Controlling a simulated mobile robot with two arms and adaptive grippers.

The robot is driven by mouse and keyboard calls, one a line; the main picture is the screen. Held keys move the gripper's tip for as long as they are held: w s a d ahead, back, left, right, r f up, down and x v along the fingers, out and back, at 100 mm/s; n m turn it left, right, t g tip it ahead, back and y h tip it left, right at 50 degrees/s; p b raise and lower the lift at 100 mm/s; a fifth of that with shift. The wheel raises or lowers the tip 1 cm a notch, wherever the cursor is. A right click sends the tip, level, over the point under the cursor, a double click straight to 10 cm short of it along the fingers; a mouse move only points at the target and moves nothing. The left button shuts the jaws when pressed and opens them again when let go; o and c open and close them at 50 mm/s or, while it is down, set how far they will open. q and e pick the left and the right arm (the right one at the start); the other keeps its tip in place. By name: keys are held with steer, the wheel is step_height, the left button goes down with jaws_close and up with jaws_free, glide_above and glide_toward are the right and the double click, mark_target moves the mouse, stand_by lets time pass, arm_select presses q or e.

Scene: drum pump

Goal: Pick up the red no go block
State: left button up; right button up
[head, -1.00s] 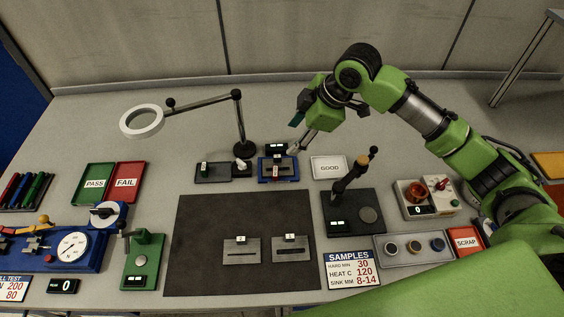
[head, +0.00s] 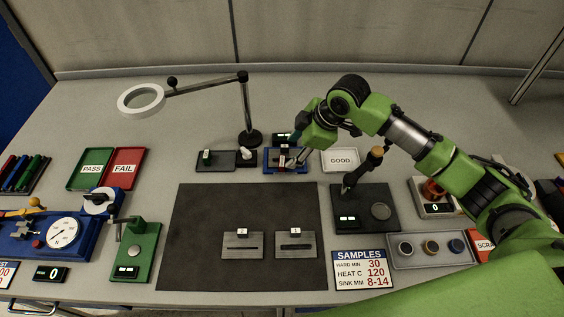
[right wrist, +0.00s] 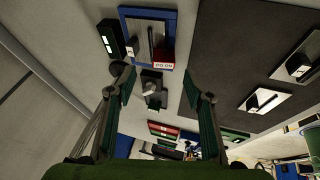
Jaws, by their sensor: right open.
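The red no go block (right wrist: 163,66) shows in the right wrist view as a small red piece with white lettering, upside down, at the lower right corner of a blue fixture (right wrist: 170,17). My left gripper is not in view.
The magnifier stand (head: 250,138) rises close behind. The dark mat (head: 210,220) lies in front.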

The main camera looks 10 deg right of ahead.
mark_target(282, 161)
steer(key=x, duration=0.2)
steer(key=shift+w+f, duration=0.15)
steer(key=shift+f, duration=0.15)
steer(key=shift+a+f+p, duration=0.25)
steer(key=shift+a+p, duration=0.05)
steer(key=shift+p, duration=0.1)
steer(key=x, duration=0.1)
steer(key=p+x, duration=0.1)
steer(key=x, duration=0.1)
steer(key=shift+a+f, duration=0.25)
steer(key=shift+a, duration=0.15)
steer(key=shift+a+f, duration=0.1)
steer(key=shift+f, duration=0.35)
steer(key=c, duration=1.3)
steer(key=shift+r, duration=0.1)
